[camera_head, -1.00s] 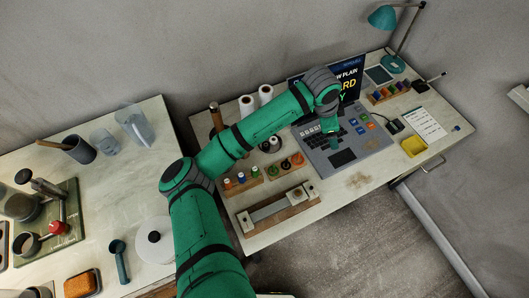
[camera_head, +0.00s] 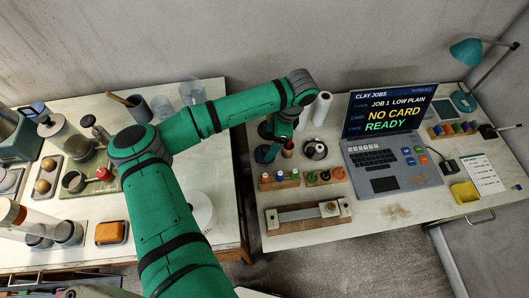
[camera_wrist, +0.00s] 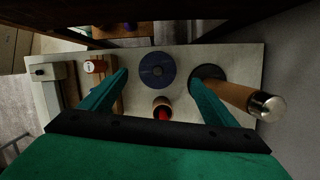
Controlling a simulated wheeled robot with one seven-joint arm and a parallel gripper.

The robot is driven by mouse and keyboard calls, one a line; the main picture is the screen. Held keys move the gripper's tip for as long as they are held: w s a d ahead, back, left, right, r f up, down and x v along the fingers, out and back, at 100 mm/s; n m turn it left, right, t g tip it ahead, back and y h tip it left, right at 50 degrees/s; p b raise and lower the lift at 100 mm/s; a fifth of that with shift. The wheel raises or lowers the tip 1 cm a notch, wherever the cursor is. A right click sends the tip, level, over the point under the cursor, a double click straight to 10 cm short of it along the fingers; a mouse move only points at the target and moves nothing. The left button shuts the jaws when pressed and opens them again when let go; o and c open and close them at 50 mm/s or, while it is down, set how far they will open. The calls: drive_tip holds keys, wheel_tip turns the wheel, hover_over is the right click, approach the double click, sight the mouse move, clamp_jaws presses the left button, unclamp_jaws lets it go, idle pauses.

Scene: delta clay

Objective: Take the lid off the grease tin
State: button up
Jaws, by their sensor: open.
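In the head view a blue round top (camera_head: 265,154) shows at the bench's left side, partly hidden by my arm. My gripper (camera_wrist: 158,78) is open and empty. Its two fingers stand to either side of the disc in the wrist view, apart from it. In the head view my gripper (camera_head: 277,132) is above this spot; its fingertips are unclear.
A wooden cup with something red inside (camera_wrist: 162,106) stands close to the disc. A thick wooden handle with a metal end (camera_wrist: 245,97) rises by the right finger. A small rack with a red-brown capped bottle (camera_wrist: 96,67) is on the left. The laptop (camera_head: 390,150) stands further right.

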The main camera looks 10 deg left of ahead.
sight(266, 150)
drive_tip(key=shift+d+x, duration=0.1)
drive_tip(key=shift+x, duration=1.2)
drive_tip(key=shift+d+x, duration=0.15)
drive_tip(key=shift+x, duration=1.2)
drive_tip(key=shift+s, duration=0.15)
drive_tip(key=c, duration=1.1)
